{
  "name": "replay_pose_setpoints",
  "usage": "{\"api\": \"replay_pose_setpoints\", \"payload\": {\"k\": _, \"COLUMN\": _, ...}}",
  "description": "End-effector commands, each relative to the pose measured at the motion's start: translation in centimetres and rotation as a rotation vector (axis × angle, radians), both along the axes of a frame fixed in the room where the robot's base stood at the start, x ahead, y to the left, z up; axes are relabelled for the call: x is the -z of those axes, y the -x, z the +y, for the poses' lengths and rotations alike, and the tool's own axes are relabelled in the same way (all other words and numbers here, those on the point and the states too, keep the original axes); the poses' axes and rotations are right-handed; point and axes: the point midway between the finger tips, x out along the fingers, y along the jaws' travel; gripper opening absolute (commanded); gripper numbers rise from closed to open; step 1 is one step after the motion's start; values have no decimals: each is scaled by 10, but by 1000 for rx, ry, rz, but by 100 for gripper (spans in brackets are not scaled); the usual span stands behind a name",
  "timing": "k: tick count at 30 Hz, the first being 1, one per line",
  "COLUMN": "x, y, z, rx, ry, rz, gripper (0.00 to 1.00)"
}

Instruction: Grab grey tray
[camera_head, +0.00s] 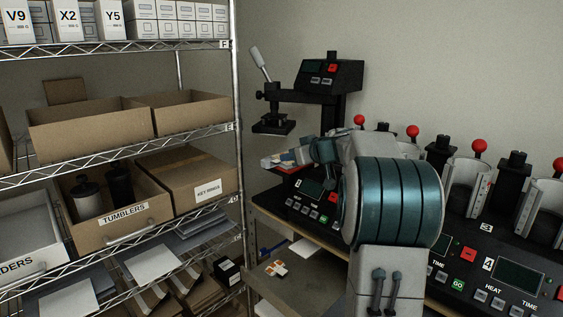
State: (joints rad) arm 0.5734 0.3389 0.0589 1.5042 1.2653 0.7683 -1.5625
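A light grey tray-like bin (38,247) with a handle stands at the left edge of the middle-lower shelf. Its label reads "DERS", and its left part is cut off by the picture edge. Flat grey pieces (196,236) also lie on the lower shelf; I cannot tell whether they are trays. My gripper (284,161) is at the end of my arm, in front of the black press, well to the right of the grey bin and apart from it. My arm partly hides it, and its fingers are too small to read.
A single press (329,78) and a row of mug presses (466,186) crowd the right. Wire shelf posts (237,105) stand between.

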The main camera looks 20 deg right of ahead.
Motion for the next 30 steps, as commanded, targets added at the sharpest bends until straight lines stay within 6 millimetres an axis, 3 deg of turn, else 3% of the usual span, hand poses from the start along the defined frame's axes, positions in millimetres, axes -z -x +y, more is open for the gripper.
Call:
{"api": "replay_pose_setpoints", "payload": {"k": 12, "x": 25, "y": -62, "z": 20, "rx": -3, "ry": -2, "rz": 3, "gripper": 29}}
{"api": "replay_pose_setpoints", "payload": {"k": 20, "x": 33, "y": -75, "z": 24, "rx": -2, "ry": -1, "rz": 3, "gripper": 29}}
{"api": "replay_pose_setpoints", "payload": {"k": 30, "x": 52, "y": -108, "z": 32, "rx": -2, "ry": -1, "rz": 3, "gripper": 29}}
